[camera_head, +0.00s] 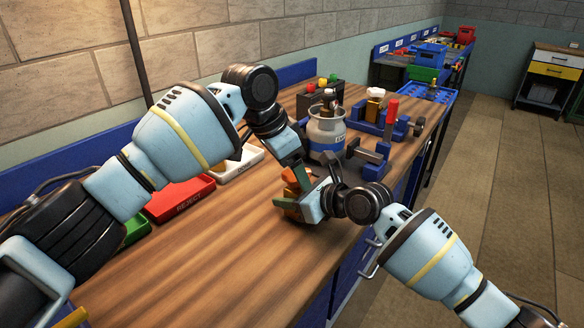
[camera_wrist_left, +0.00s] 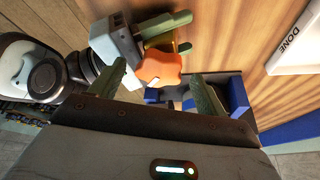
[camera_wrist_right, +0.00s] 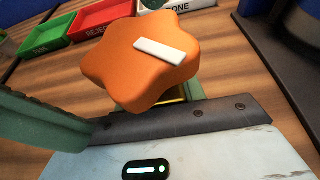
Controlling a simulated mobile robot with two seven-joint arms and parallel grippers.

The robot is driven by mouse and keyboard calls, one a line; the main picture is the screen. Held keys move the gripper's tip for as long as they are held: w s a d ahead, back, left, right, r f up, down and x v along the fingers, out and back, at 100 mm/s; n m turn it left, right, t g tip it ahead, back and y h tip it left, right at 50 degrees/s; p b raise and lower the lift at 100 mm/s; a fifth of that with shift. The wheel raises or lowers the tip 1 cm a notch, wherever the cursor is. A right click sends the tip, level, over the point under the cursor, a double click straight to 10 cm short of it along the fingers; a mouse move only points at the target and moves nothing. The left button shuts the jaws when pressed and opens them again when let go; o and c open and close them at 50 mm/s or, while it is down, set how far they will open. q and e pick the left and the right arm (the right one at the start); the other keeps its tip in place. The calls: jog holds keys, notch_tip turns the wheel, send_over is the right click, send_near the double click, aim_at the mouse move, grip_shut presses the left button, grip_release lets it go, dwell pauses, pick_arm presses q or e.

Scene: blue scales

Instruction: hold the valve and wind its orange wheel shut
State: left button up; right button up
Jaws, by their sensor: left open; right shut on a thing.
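The valve's orange wheel (camera_wrist_left: 160,68) is lobed, with a white mark on its face in the right wrist view (camera_wrist_right: 160,50). Its brass body (camera_wrist_left: 166,40) is mostly hidden by the fingers and wheel. My right gripper (camera_head: 296,206) is shut on the valve body and holds it above the bench, wheel facing my left gripper. My left gripper (camera_wrist_left: 156,72) is open, its two green fingers apart with the wheel showing between and just beyond their tips. I cannot tell whether the fingers touch it. In the head view the wheel (camera_head: 296,179) is partly covered.
A red REJECT tray (camera_head: 180,200), a white DONE tray (camera_head: 240,163) and a green tray (camera_head: 135,230) line the wall side of the wooden bench (camera_head: 215,265). A grey gas bottle (camera_head: 326,130) and a blue vise (camera_head: 369,158) stand beyond my grippers.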

pick_arm(q)
jog(key=shift+d+f, duration=0.1)
jog(key=shift+f, duration=0.15)
jog(key=c, duration=1)
jog(key=shift+w+r+m+g+h, duration=0.15)
jog(key=shift+m+g, duration=0.2)
jog(key=shift+m, duration=0.7)
jog(key=shift+w+f+m+g+h, duration=0.15)
jog(key=shift+m+g, duration=0.25)
jog(key=shift+m, duration=0.6)
jog(key=shift+w+r+m+g+h, duration=0.15)
jog(key=shift+m+g, duration=0.2)
jog(key=shift+m, duration=0.7)
jog(key=o, duration=1)
